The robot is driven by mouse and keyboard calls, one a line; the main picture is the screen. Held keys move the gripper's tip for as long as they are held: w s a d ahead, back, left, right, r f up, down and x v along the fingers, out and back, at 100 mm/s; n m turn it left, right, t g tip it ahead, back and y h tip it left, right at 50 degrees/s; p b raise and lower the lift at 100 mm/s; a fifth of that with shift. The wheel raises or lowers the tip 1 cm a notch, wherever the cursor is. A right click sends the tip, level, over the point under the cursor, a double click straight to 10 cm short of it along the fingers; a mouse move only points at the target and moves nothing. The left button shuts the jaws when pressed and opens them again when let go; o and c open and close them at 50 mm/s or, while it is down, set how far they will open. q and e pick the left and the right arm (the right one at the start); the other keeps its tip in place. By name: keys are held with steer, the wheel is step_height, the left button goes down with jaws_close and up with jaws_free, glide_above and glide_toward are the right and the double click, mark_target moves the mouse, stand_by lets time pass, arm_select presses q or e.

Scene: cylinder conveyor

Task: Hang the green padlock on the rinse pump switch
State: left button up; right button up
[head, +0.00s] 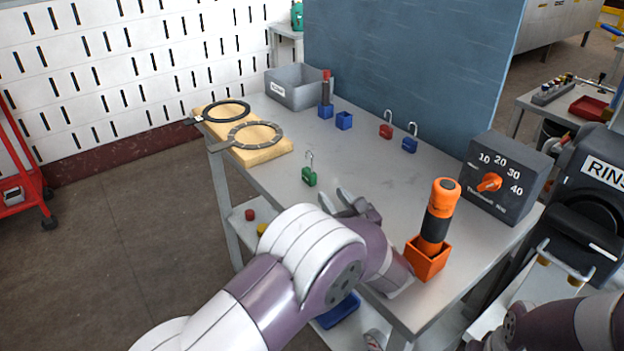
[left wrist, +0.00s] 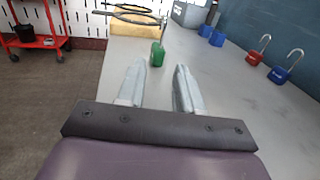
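The green padlock (head: 309,178) stands upright on the grey table, its shackle up, near the table's left edge. It also shows in the left wrist view (left wrist: 157,55), just beyond my left fingertips. My left gripper (head: 345,196) is open and empty, low over the table on the near side of the padlock, not touching it. The left wrist view shows its two fingers (left wrist: 158,72) apart with bare table between them. The rinse pump switch box (head: 590,195), dark with a "RINS" label, is partly cut off at the right edge. My right gripper's fingers do not show.
A red padlock (head: 386,131) and a blue padlock (head: 409,145) stand farther back. An orange tool in an orange holder (head: 428,262) and a dial box (head: 507,178) stand to the right. Two rings lie on a wooden block (head: 262,155). The table's middle is clear.

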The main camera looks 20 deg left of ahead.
mark_target(309, 177)
arm_select(q)
steer(key=x, duration=1)
steer(key=shift+w+r+p, duration=0.15)
steer(key=shift+r+p, duration=0.1)
steer(key=shift+p, duration=0.15)
steer(key=shift+r, duration=0.1)
jaws_close()
